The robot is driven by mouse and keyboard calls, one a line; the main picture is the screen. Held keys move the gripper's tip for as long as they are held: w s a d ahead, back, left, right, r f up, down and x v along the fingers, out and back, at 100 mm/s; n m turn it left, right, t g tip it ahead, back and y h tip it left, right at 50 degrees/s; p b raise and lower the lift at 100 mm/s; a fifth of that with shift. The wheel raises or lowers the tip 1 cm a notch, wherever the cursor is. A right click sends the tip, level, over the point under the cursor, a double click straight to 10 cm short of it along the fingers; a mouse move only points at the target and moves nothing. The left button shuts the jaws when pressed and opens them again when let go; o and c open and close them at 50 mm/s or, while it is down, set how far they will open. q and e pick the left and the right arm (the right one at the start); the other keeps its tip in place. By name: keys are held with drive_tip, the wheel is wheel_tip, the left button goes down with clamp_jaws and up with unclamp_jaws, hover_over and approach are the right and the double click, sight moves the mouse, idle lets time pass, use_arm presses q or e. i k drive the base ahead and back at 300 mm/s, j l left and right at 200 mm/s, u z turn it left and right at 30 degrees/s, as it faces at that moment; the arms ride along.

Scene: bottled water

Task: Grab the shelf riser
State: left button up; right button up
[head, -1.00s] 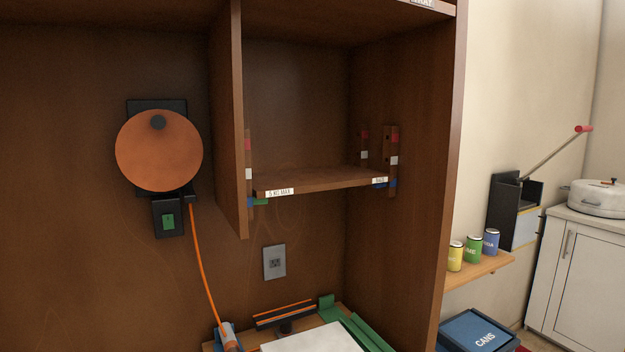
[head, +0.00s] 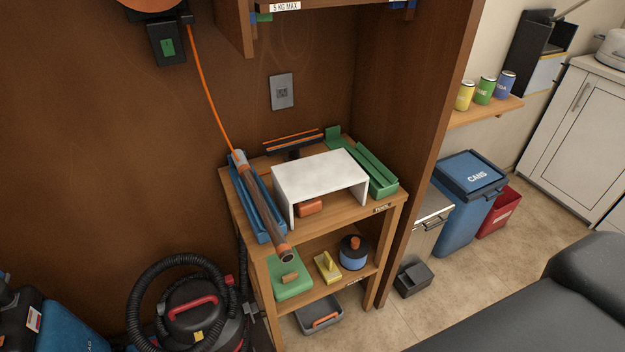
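The shelf riser appears to be the white, bench-shaped stand (head: 318,172) on the top of a small wooden shelf unit (head: 352,229) in the head view. It stands upright on its side legs, open at the front. An orange-brown block (head: 310,206) sits in the space under it. Neither of my grippers is in view.
A blue holder (head: 247,203) with a brown-and-grey tube (head: 262,212) lies left of the riser, and a green tray (head: 369,176) right of it. Wooden cabinet walls enclose the back and right. A black hose vacuum (head: 195,305) stands lower left; a large dark grey shape (head: 560,310) fills the lower right.

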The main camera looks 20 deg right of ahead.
sight(306, 178)
drive_tip(key=i+l+u, duration=0.2)
drive_tip(key=l+u, duration=0.25)
drive_tip(key=l, duration=1.15)
drive_tip(key=l+u, duration=0.45)
drive_tip(key=l, duration=1.1)
